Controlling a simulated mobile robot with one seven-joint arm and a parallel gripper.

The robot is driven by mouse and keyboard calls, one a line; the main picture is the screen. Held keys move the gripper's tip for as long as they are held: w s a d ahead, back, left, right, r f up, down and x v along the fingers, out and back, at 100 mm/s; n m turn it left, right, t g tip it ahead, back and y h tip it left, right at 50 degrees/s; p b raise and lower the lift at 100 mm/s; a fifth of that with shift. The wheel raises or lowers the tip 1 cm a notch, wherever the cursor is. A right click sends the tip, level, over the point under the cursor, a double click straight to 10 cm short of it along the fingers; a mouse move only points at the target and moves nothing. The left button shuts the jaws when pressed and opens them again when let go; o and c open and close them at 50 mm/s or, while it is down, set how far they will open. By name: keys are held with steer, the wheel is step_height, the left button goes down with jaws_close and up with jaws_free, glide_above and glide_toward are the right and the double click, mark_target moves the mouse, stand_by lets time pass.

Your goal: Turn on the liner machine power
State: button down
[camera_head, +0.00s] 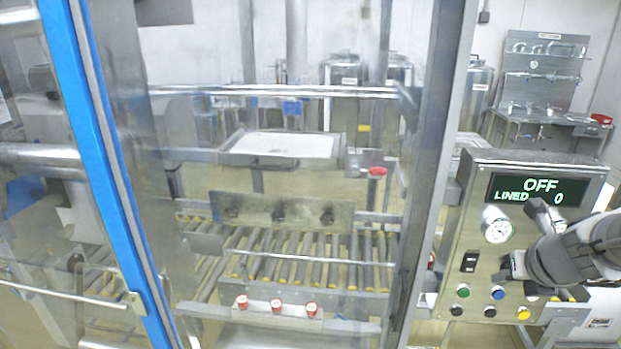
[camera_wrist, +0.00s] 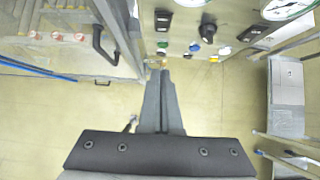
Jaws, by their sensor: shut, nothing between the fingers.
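The liner machine's control panel (camera_head: 480,225) stands at the right in the head view. Its display (camera_head: 538,190) reads OFF and LINED 0. A black rocker switch (camera_head: 469,262) is on the panel's left side; it also shows in the wrist view (camera_wrist: 162,20). A black knob (camera_wrist: 207,33) and a second dark switch (camera_wrist: 252,33) show in the wrist view, and my arm hides them in the head view. My gripper (camera_head: 508,266) is in front of the panel, right of the rocker switch. Its fingers are shut and empty in the wrist view (camera_wrist: 162,73), apparently apart from the panel.
Below the switches are a green button (camera_head: 462,290), a blue button (camera_head: 498,292), a yellow button (camera_head: 524,313) and others. A round gauge (camera_head: 497,229) is above. A clear-walled machine with rollers (camera_head: 300,262) and red-capped knobs (camera_head: 278,305) is left. Floor shows below my gripper.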

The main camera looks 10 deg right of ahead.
mark_target(468, 273)
steer(key=b+x, duration=0.2)
steer(key=x, duration=0.2)
steer(key=w+r+b+x, duration=0.1)
steer(key=b+x, duration=0.2)
steer(key=x, duration=0.1)
steer(key=w+b+x, duration=0.1)
steer(key=b+x, duration=0.1)
steer(key=x, duration=0.2)
steer(key=shift+w+d+r, duration=0.15)
steer(key=shift+d+r, duration=0.15)
steer(key=shift+w+f, duration=0.25)
steer(key=shift+w, duration=0.05)
steer(key=shift+r, duration=0.2)
